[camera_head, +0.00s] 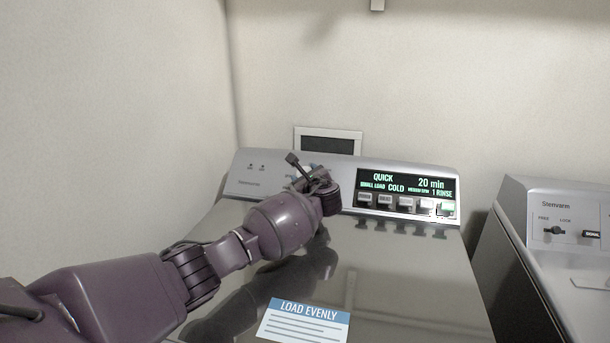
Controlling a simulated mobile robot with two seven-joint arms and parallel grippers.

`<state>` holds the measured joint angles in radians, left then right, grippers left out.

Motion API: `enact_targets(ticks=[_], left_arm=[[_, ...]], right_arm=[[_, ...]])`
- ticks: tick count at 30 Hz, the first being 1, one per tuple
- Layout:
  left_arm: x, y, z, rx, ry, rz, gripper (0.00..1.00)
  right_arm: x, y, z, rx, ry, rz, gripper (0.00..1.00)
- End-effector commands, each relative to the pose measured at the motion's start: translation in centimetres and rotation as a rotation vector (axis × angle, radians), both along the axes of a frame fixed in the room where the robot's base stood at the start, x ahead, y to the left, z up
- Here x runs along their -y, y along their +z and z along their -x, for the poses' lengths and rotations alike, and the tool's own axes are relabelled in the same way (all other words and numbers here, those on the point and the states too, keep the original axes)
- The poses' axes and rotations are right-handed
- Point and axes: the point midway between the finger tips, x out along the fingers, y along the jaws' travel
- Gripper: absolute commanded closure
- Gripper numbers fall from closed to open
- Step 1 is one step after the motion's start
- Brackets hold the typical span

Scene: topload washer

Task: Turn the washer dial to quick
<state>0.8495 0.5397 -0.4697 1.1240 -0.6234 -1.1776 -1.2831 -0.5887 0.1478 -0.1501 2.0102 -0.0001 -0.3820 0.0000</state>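The washer's control panel (262,182) stands at the back of its grey lid. Its lit display (405,184) reads "QUICK", "20 min", "SMALL LOAD", "COLD" and "1 RINSE". My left arm reaches in from the left over the lid. My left gripper (303,172) is at the panel, just left of the display, where it covers the panel face. The dial cannot be made out clearly and seems hidden behind the gripper. Whether the fingers touch or hold it cannot be told. My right gripper is not in view.
A row of several buttons (404,202) lies under the display. A "LOAD EVENLY" label (306,320) is on the lid. A second machine marked "Stenvarm" (560,218) stands at the right, across a dark gap. A wall is close on the left.

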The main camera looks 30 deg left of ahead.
Motion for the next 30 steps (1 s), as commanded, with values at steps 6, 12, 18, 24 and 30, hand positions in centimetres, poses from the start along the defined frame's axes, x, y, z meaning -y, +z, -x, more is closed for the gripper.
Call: enact_targets(ticks=[6, 12, 18, 24, 30], left_arm=[[0.05, -0.12, 0.01, 0.004, 0.023, 0.019, 0.67], [0.04, -0.17, 0.02, 0.004, 0.024, 0.021, 0.67], [0.02, -0.17, 0.02, 0.003, 0.024, 0.02, 0.36], [0.01, -0.1, 0.01, 0.005, 0.024, 0.02, 0.18], [0.06, -0.02, 0.06, 0.005, 0.024, 0.02, 0.18]], right_arm=[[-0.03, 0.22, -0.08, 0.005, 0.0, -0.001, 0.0], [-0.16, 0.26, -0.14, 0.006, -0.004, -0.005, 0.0], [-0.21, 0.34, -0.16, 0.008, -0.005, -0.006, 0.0], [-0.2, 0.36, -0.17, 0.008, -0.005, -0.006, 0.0], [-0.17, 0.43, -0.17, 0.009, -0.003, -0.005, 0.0]])
